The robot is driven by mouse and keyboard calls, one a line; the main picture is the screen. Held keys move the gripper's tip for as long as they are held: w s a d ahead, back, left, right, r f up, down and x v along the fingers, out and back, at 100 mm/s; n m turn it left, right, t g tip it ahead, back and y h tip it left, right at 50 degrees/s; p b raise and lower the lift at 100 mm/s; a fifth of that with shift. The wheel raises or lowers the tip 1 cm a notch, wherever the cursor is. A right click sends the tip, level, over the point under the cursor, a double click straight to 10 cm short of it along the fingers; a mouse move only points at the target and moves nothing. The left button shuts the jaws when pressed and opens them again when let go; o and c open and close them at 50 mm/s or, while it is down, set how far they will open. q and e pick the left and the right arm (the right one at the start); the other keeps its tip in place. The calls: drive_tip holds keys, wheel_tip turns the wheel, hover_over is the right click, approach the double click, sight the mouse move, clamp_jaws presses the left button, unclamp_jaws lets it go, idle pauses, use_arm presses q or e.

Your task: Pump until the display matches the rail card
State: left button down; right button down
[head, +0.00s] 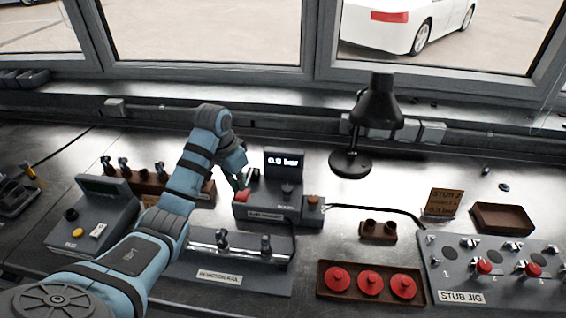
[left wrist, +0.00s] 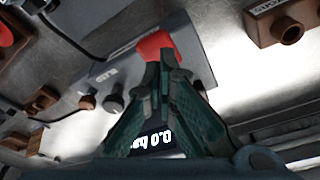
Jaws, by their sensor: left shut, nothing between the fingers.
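The grey pump unit (head: 268,205) stands mid-bench. Its dark display (head: 284,163) reads 0.0 bar; it also shows upside down in the left wrist view (left wrist: 152,140). A red button (head: 242,195) sits at the unit's left front; in the left wrist view the red button (left wrist: 155,42) lies just beyond my fingertips. My left gripper (head: 240,182) is shut and empty, pointing down right over the button; I cannot tell if it touches. The brown card (head: 441,203) stands at the right, headed STUB 2; its lower pressure line is too small to read surely. My right gripper is out of view.
The junction rail (head: 218,279) lies in front of the pump. A tray of red discs (head: 324,294) and the stub jig (head: 505,270) stand at the front right. A black lamp (head: 350,163) stands behind. A grey instrument (head: 92,215) is at the left.

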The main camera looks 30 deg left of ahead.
sight(241, 195)
use_arm(q)
drive_tip(key=shift+f, duration=0.1)
idle(0.5)
drive_tip(key=shift+f+b, duration=0.5)
drive_tip(key=shift+f, duration=1.6)
drive_tip(key=shift+r+p, duration=0.85)
drive_tip(key=shift+r, duration=1.4)
drive_tip(key=shift+f, duration=0.15)
drive_tip(key=shift+s+f+b, duration=0.1)
drive_tip(key=shift+f+b, duration=0.55)
drive_tip(key=shift+f, duration=1.5)
drive_tip(key=shift+r+p, duration=0.65)
drive_tip(key=shift+r, duration=1.6)
